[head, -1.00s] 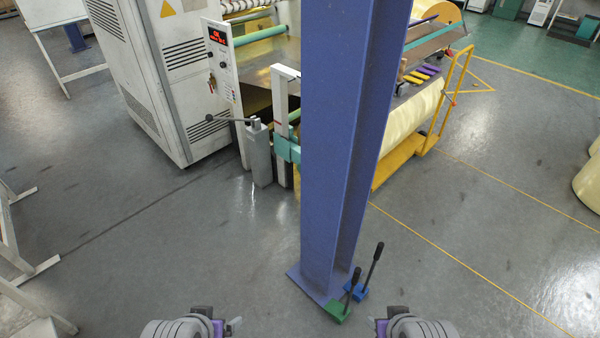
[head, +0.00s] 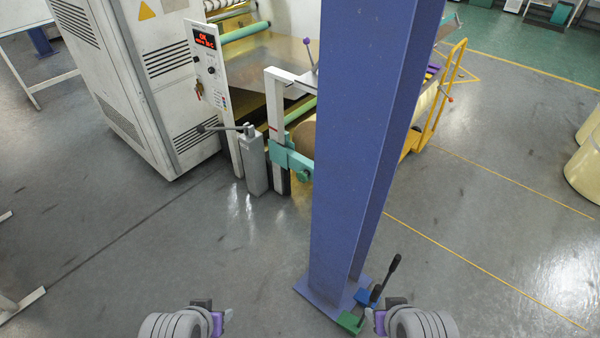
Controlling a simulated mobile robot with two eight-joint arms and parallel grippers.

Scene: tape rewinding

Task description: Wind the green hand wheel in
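A teal bracket (head: 287,160) sits on a white upright frame (head: 275,105) at the machine's near end, left of the pillar. My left gripper (head: 226,318) is low in the picture, left of the pillar, away from the machine. My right gripper (head: 370,318) is at the bottom, close to the pillar foot in the picture. Both are seen small and from behind, so their opening is unclear. I see nothing held.
The blue pillar (head: 348,150) stands close ahead. Green (head: 351,322) and blue (head: 368,297) blocks with black handles lie at its foot. A grey post with a lever (head: 253,163) stands before the control panel (head: 207,65).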

